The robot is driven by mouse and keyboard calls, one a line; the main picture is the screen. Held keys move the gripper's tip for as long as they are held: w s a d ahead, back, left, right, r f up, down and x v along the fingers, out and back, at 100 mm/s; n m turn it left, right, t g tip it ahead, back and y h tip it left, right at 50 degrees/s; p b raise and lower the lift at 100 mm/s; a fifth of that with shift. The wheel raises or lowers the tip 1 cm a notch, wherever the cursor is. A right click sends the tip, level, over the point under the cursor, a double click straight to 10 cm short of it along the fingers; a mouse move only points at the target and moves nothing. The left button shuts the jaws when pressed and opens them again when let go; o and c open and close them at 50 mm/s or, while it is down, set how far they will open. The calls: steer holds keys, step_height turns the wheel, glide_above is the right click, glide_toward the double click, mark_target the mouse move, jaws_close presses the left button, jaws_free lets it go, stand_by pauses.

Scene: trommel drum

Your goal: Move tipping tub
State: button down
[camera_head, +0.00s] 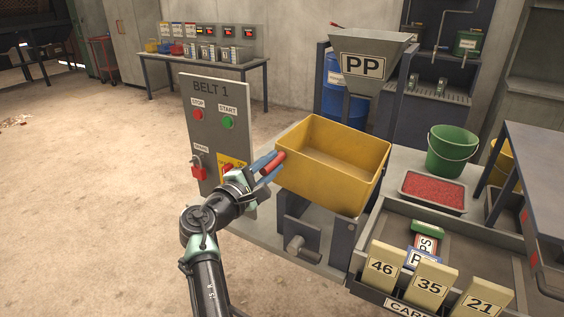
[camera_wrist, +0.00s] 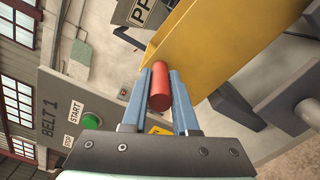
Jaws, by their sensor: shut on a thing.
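The tipping tub is a yellow open-topped box (camera_head: 335,150) on a grey stand (camera_head: 303,228) in the middle of the head view. It looks empty and slightly tilted. A red cylindrical handle (camera_head: 272,163) sticks out at its left end. My gripper (camera_head: 268,166) has its blue fingers on either side of this handle and is shut on it. In the wrist view the red handle (camera_wrist: 160,86) lies between the two blue fingers, with the yellow tub wall (camera_wrist: 215,45) just beyond.
The BELT 1 panel (camera_head: 212,120), with stop and start buttons, stands close left of my gripper. A PP hopper (camera_head: 366,62) stands behind the tub. A green bucket (camera_head: 452,152), a tray of red granules (camera_head: 433,191) and numbered cards (camera_head: 430,284) are to the right. Open floor lies left.

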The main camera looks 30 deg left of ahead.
steer(key=shift+a+f+n+b, duration=0.3)
steer(key=shift+a+f+n, duration=0.15)
steer(key=shift+f, duration=0.3)
steer(key=shift+a+f+n+b, duration=0.25)
steer(key=shift+a+f+n, duration=0.15)
steer(key=shift+f, duration=0.3)
steer(key=shift+f, duration=0.1)
steer(key=c, duration=0.7)
jaws_free()
steer(key=shift+s, duration=0.1)
steer(key=s, duration=1.2)
steer(key=shift+s, duration=0.4)
